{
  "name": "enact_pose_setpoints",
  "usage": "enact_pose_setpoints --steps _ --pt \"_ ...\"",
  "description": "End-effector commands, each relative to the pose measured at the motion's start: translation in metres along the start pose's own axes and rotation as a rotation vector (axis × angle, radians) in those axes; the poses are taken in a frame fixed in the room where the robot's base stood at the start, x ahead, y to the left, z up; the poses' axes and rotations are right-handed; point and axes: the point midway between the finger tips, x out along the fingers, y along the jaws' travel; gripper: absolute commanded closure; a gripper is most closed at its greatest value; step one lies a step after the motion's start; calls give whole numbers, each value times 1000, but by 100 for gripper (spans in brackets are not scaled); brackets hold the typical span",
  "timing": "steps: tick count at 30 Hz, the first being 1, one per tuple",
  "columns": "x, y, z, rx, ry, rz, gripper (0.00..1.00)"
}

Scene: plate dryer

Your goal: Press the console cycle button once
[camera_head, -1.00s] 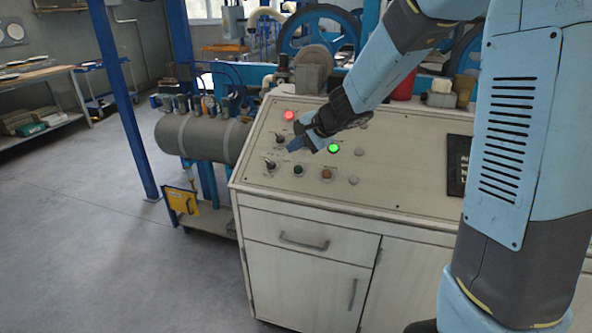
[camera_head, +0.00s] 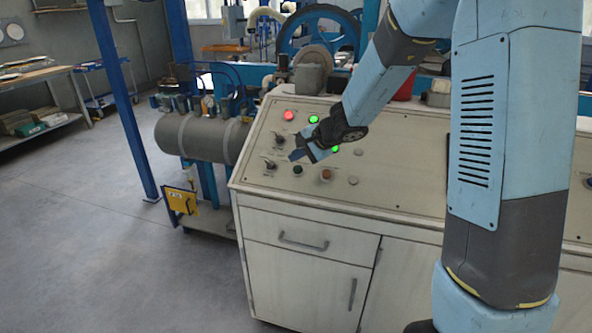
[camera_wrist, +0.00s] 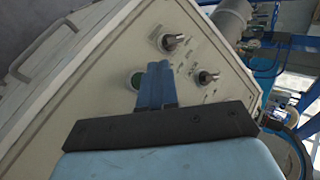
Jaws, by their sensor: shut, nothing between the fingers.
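The console (camera_head: 400,178) has a sloped pale panel with buttons, switches and lamps; its labels are too small to read. A dark green button (camera_head: 297,169) sits low on the panel beside an orange-brown button (camera_head: 327,175). My gripper (camera_head: 296,156) is shut and empty, just above the green button in the head view. In the wrist view the blue fingers (camera_wrist: 157,72) partly cover the green button (camera_wrist: 136,80), which shows at their left. The brown button is not visible there. I cannot tell whether the fingertips touch the panel.
Two black selector switches (camera_head: 270,166) (camera_head: 279,140) stand up left of the fingers; both show in the wrist view (camera_wrist: 172,42) (camera_wrist: 206,77). A red lamp (camera_head: 289,115) and green lamps (camera_head: 313,119) (camera_head: 336,149) glow. A grey tank (camera_head: 200,138) stands left of the console.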

Motion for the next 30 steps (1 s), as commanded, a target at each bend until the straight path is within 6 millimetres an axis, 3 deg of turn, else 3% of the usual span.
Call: enact_pose_setpoints --steps 12,30 --pt "26 19 -18 0 -1 1 100" --pt "29 21 -20 0 -1 0 100"
